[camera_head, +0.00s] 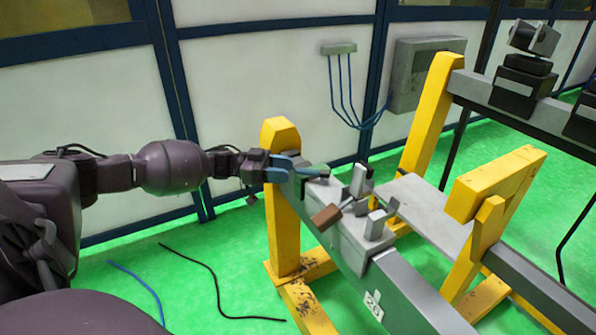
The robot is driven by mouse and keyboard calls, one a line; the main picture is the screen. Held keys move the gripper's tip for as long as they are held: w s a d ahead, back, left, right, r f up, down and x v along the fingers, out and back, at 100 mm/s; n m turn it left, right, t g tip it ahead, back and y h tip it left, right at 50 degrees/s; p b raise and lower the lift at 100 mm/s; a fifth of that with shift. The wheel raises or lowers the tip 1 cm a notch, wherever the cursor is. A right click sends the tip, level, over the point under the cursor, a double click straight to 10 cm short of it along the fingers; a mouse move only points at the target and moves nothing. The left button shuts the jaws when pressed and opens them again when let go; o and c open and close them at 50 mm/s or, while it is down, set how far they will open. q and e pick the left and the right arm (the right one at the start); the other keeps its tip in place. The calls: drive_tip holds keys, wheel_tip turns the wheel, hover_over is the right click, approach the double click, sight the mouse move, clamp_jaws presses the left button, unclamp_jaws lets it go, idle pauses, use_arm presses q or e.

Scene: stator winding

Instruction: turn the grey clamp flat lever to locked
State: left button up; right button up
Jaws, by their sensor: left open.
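The grey clamp (362,232) sits on top of a long grey beam (410,295) in the middle of the view. It has small upright grey jaws, and a lever with a brown, block-like end (326,217) sticks out toward the lower left. Whether this is the flat lever, and its exact lock state, I cannot tell. My left gripper (300,170) comes in from the left with its blue-grey fingers open and pointing right. It is above the far end of the beam, up and left of the brown end, and appears apart from it. My right gripper is not in view.
Yellow posts (283,215) carry the beam. Another yellow frame (490,200) with a grey plate (425,208) stands to the right. Dark devices (522,88) sit on a rail at top right. Loose cables (215,285) lie on the green floor. A wall box (418,75) is behind.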

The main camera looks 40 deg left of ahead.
use_arm(q)
drive_tip(key=shift+v, duration=2.75)
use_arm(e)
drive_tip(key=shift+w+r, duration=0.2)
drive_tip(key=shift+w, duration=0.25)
use_arm(q)
drive_tip(key=shift+c, duration=0.4)
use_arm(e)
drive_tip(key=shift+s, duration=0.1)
